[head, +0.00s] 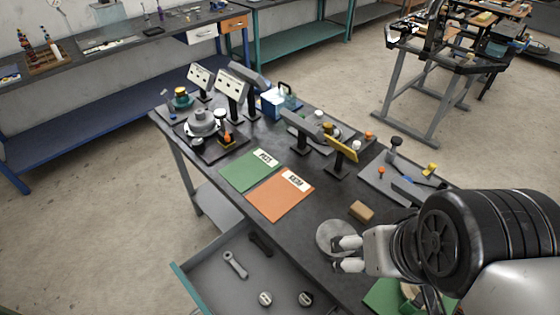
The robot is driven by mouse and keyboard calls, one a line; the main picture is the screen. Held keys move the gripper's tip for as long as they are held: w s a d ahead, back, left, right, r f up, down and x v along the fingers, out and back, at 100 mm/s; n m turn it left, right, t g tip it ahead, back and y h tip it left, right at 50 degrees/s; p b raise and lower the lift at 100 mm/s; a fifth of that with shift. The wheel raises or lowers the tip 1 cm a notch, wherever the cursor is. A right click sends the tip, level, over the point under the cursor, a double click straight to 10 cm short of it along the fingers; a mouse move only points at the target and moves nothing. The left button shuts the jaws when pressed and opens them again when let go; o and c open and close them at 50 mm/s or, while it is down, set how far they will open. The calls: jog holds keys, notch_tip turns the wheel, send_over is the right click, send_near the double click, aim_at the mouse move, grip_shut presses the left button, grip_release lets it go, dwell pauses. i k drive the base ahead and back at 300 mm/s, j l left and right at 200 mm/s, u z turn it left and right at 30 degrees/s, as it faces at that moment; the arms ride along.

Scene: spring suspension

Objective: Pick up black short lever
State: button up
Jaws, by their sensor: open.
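A short black lever-like piece (260,244) lies in the open drawer under the table, near the drawer's back edge by the tabletop. A longer grey lever (235,264) lies beside it to the left. My gripper (336,254) is open, its two pale fingers pointing left. It appears over the front part of the tabletop, overlapping a round grey disc (330,238) in the picture. It is to the right of the black piece and apart from it. Nothing shows between the fingers. I cannot tell the gripper's exact height.
The open drawer (184,278) also holds two small round parts (265,299). On the tabletop are a green sheet (245,171), an orange sheet (270,200), a brown block (362,211) and several fixtures on stands (342,156). Drawer space around the levers is clear.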

aim_at(253, 236)
jog(key=k+j+u, duration=0.2)
jog(key=j+u, duration=0.15)
jog(key=u, duration=0.15)
jog(key=k+j+u, duration=0.1)
jog(key=j+u, duration=0.25)
jog(key=u, duration=0.15)
